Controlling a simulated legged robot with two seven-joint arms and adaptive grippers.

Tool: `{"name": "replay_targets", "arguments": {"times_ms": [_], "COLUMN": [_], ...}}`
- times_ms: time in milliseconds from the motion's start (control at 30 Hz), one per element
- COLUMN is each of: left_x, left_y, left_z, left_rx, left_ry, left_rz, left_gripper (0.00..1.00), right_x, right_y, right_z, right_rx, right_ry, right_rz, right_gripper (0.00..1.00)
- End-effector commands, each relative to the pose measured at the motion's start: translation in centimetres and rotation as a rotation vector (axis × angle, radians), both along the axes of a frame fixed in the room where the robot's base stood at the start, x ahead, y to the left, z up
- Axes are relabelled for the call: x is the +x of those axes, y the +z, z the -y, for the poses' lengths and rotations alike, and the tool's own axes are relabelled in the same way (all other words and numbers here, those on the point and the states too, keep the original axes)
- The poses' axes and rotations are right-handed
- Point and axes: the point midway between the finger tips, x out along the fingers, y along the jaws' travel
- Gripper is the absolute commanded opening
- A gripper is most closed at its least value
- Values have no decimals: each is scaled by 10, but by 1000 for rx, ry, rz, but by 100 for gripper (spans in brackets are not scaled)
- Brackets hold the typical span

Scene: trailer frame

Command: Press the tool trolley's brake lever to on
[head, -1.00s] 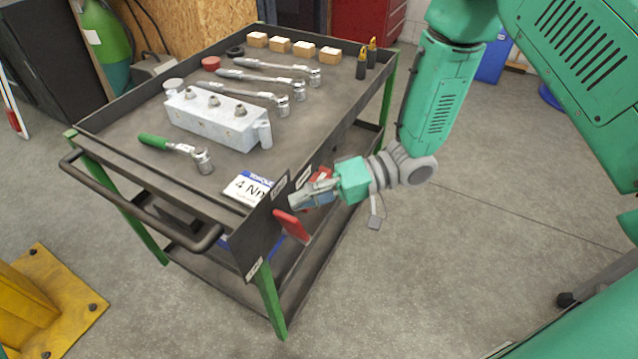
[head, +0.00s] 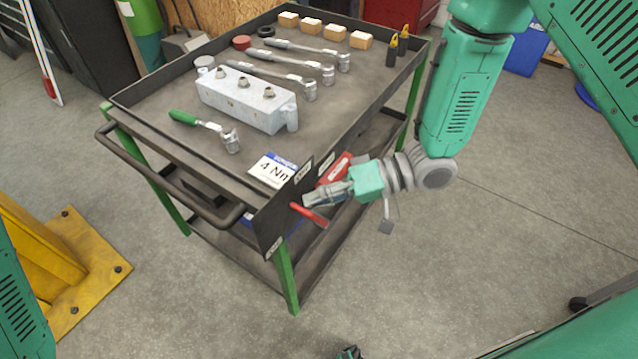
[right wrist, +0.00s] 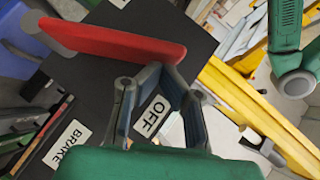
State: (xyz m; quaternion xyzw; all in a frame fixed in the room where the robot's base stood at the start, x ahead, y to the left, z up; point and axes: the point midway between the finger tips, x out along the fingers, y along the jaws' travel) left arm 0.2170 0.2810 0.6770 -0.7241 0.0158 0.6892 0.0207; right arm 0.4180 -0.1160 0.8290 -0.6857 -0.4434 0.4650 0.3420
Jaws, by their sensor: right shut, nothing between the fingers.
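The tool trolley (head: 170,140) stands left of my right arm. Its red brake lever (head: 308,215) sticks out from the dark end plate; in the right wrist view the lever (right wrist: 115,40) runs from a grey round pivot at left. Its free end lies between the OFF label (right wrist: 152,115) and another label at the top, mostly cut off. My right gripper (head: 308,200) is shut and empty, with its fingertips close to the lever's free end; whether they touch I cannot tell. A small dark piece (head: 348,352) at the bottom edge may be my left gripper.
The trolley top holds a grey metal block (head: 245,98), several wrenches, wooden blocks and a 4 Nm card (head: 272,170). A push handle (head: 165,185) juts from its near end. A yellow base (head: 70,270) stands at lower left.

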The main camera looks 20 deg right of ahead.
Motion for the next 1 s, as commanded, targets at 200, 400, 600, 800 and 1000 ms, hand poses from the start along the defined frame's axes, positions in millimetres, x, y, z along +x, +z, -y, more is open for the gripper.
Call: {"name": "replay_targets", "arguments": {"times_ms": [200, 400, 600, 800, 1000], "left_x": [0, 0, 0, 0, 0], "left_y": [28, 37, 37, 35, 33], "left_z": [0, 0, 0, 0, 0], "left_rx": [0, 0, 0, 0, 0], "left_ry": [0, 0, 0, 0, 0], "left_rz": [0, 0, 0, 0, 0], "left_gripper": [40, 40, 40, 40, 40], "right_x": [-15, -27, -35, -40, -44], "right_y": [-3, -17, -32, -44, -52], "right_z": [-18, -33, -44, -51, -56], "right_rx": [-154, -302, -360, -359, -359], "right_ry": [4, 5, 1, 0, 1], "right_rz": [113, 228, 276, 278, 279], "right_gripper": [0, 0, 0, 0, 0]}}
